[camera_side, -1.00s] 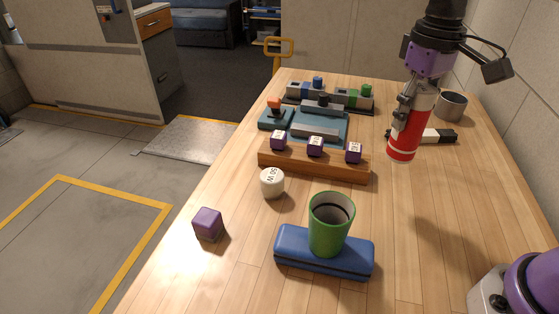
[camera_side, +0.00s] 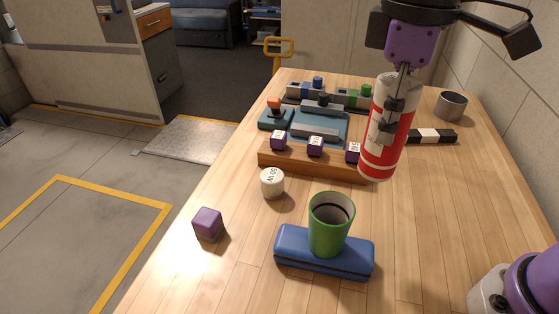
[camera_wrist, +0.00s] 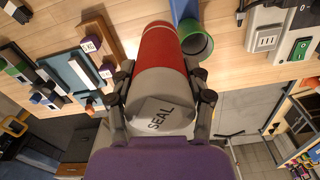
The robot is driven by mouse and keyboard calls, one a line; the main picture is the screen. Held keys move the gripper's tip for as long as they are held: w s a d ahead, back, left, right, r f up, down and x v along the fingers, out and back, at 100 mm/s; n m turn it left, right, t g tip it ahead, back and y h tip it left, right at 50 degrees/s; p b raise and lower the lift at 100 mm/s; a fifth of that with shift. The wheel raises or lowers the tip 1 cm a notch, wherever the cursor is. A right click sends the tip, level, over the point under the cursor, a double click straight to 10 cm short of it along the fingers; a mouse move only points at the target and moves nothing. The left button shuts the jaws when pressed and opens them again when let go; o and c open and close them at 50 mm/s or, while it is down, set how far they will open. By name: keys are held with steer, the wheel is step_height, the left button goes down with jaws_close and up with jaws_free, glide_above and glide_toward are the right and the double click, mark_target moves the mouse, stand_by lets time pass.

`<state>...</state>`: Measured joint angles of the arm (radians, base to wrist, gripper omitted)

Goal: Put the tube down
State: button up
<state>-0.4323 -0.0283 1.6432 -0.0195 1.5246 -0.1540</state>
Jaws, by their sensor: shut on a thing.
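The tube (camera_side: 380,157) is a red and white cylinder with a grey end. It stands close to upright in my gripper (camera_side: 390,118), on the right of the side view, in front of the right end of the wooden rail. My gripper is shut around its upper part, with a finger on each side in the wrist view. There the tube (camera_wrist: 160,55) shows its grey end marked SEAL. Its lower end appears raised off the table, but the exact gap is hard to tell.
A green cup (camera_side: 329,222) stands on a blue case (camera_side: 292,250) nearer the camera. The wooden rail (camera_side: 285,163) carries purple blocks. A white cylinder (camera_side: 272,182), a purple cube (camera_side: 208,223), a black-and-white bar (camera_side: 432,136) and a grey cup (camera_side: 451,105) also stand about.

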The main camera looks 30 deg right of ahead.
steer(key=s+a+n, duration=0.8)
steer(key=s+a, duration=0.1)
steer(key=shift+m, duration=0.3)
steer(key=f, duration=1.6)
steer(key=shift+w+d+f, duration=0.1)
steer(key=shift+d, duration=0.2)
steer(key=shift+f, duration=0.15)
steer(key=o, duration=1.3)
step_height(320, 180, up, 12)
steer(key=w+d+m+t, duration=0.1)
steer(key=d+m, duration=0.1)
steer(key=d, duration=0.1)
steer(key=w+d+m, duration=0.2)
steer(key=d, duration=0.2)
steer(key=w+d+m+t+y, duration=0.1)
steer(key=d+m, duration=0.2)
steer(key=shift+w+d+t, duration=0.15)
steer(key=shift+w+t, duration=0.15)
steer(key=d+m+t, duration=0.1)
steer(key=d+m, duration=0.1)
steer(key=d, duration=0.1)
steer(key=d+m+t, duration=0.1)
steer(key=d+m, duration=0.2)
steer(key=d+f+m+t+h, duration=0.1)
steer(key=d+m, duration=0.1)
steer(key=d, duration=0.1)
steer(key=shift+d, duration=0.25)
steer(key=shift+c, duration=1.1)
